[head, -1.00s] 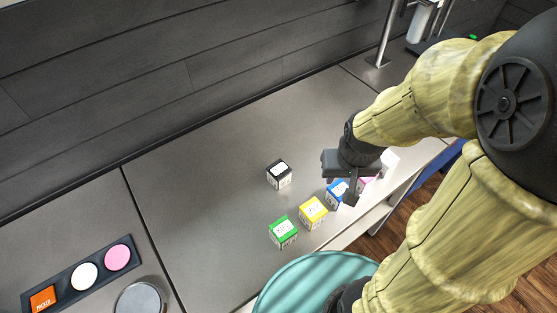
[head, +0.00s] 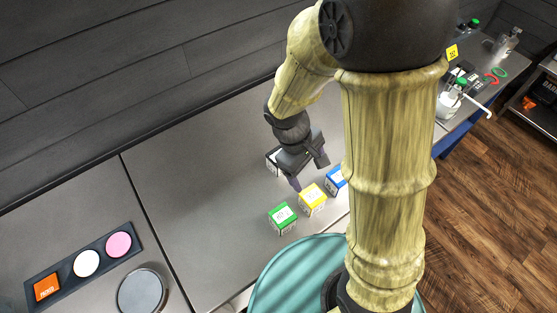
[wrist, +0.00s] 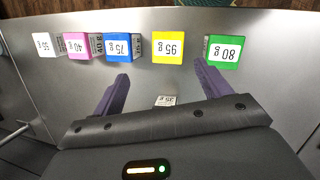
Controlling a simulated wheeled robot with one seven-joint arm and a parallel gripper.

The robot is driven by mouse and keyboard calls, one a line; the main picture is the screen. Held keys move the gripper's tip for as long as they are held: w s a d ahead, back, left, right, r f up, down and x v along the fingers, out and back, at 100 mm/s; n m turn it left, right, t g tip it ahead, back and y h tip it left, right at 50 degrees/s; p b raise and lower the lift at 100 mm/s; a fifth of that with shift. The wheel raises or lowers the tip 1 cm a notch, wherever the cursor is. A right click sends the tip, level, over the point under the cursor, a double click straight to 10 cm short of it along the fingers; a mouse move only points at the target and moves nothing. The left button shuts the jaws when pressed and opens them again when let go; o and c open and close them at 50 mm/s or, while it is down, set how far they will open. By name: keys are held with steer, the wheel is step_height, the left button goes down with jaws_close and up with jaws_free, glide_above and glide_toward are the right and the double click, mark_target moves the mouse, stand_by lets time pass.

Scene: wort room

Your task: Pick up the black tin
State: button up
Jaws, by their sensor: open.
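The black tin (head: 272,161) stands on the grey counter, mostly hidden behind my gripper (head: 308,175) in the head view. Only its left edge shows there, with a white label. In the wrist view, a small white-labelled face (wrist: 166,100), likely the black tin's, shows between the fingers at the edge of the gripper body. My gripper (wrist: 162,73) is open, with its two fingers spread and pointing toward the row of coloured tins. Nothing is visibly clamped between them.
Green (head: 282,217), yellow (head: 312,199) and blue (head: 336,180) tins stand in a row near the fingers. Pink (wrist: 76,44) and white (wrist: 43,43) tins continue it. A dark tray (head: 66,274) with coloured pads and a round grey disc (head: 142,291) lie left. The counter left of the tins is clear.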

steer(key=w+a+f+n+t+h, duration=0.1)
steer(key=a+f+n+t+h, duration=0.1)
steer(key=a+n, duration=0.6)
steer(key=w+a+f+n+t+h, duration=0.1)
steer(key=a+f+n+t+h, duration=0.2)
steer(key=a, duration=0.7)
steer(key=n+t+h, duration=0.2)
steer(key=n+t, duration=0.2)
steer(key=n, duration=0.1)
steer(key=shift+w, duration=0.4)
steer(key=shift+d, duration=0.1)
steer(key=p+x, duration=0.2)
steer(key=x, duration=0.3)
steer(key=p+x, duration=0.2)
steer(key=x, duration=0.4)
steer(key=shift+w+d+r, duration=0.15)
steer(key=shift+w+d, duration=0.05)
steer(key=shift+d, duration=0.05)
steer(key=shift+w+d+f, duration=0.2)
steer(key=shift+d, duration=0.05)
steer(key=shift+p, duration=0.3)
